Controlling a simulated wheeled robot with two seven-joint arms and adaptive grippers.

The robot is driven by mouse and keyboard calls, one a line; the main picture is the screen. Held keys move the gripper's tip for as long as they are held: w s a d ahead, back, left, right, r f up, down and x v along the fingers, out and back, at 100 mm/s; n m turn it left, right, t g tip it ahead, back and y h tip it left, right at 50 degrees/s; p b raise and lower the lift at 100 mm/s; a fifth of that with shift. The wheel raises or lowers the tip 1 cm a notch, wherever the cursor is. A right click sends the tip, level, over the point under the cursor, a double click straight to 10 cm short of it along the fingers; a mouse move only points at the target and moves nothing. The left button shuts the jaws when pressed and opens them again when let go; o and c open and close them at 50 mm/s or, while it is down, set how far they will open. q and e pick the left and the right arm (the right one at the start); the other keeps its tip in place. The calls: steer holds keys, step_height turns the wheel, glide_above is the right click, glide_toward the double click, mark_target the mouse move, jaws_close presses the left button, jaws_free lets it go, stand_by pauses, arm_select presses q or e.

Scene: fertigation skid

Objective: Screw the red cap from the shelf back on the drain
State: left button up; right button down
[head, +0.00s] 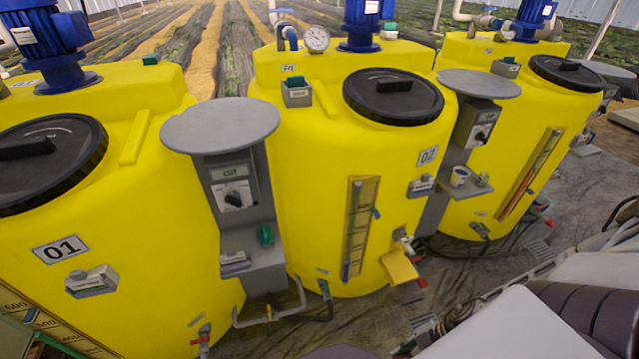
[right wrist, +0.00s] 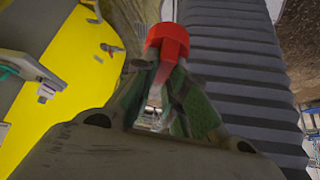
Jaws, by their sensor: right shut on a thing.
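The red cap (right wrist: 168,41) is held at the fingertips of my right gripper (right wrist: 163,66), which is shut on it, in the right wrist view. The head view does not clearly show this gripper or the cap. I cannot tell which drain the cap belongs to. A grey shelf (head: 482,185) right of tank 02 bears a white cup (head: 459,176). My left gripper is not in view.
Tank 01 (head: 150,220), tank 02 (head: 310,190) and a third tank (head: 540,130) stand in a row. Grey control posts (head: 225,160) stand between them. A bent grey pipe (head: 270,314) runs low in front. Dark floor (head: 380,315) is clear before tank 02.

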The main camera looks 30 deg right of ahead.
steer(key=w+a+r+m+t+h, duration=0.1)
steer(key=w+a+r+m, duration=0.3)
steer(key=w, duration=0.7)
steer(key=w+a+r+m+t+h, duration=0.2)
steer(key=w+a+r+m, duration=0.3)
steer(key=w+r, duration=0.3)
steer(key=w+a+r+m+t+h, duration=0.2)
steer(key=w+r, duration=0.5)
steer(key=w, duration=0.7)
steer(key=shift+w+a+m+h, duration=0.3)
steer(key=shift+a+m+h, duration=0.3)
steer(key=shift+a+m, duration=0.9)
stand_by(0.5)
steer(key=shift+d+r, duration=0.1)
steer(key=shift+d, duration=0.05)
steer(key=shift+d, duration=0.15)
steer(key=shift+s+d+f+b, duration=0.1)
steer(key=shift+d+f+b, duration=0.1)
steer(key=shift+f+b, duration=0.45)
steer(key=shift+s+d+f+b, duration=0.1)
steer(key=shift+d+f+b, duration=0.1)
steer(key=shift+f+b, duration=0.4)
steer(key=shift+s+d+f+b, duration=0.1)
steer(key=shift+d+f+b, duration=0.1)
steer(key=shift+f+b, duration=0.45)
steer(key=shift+f, duration=0.15)
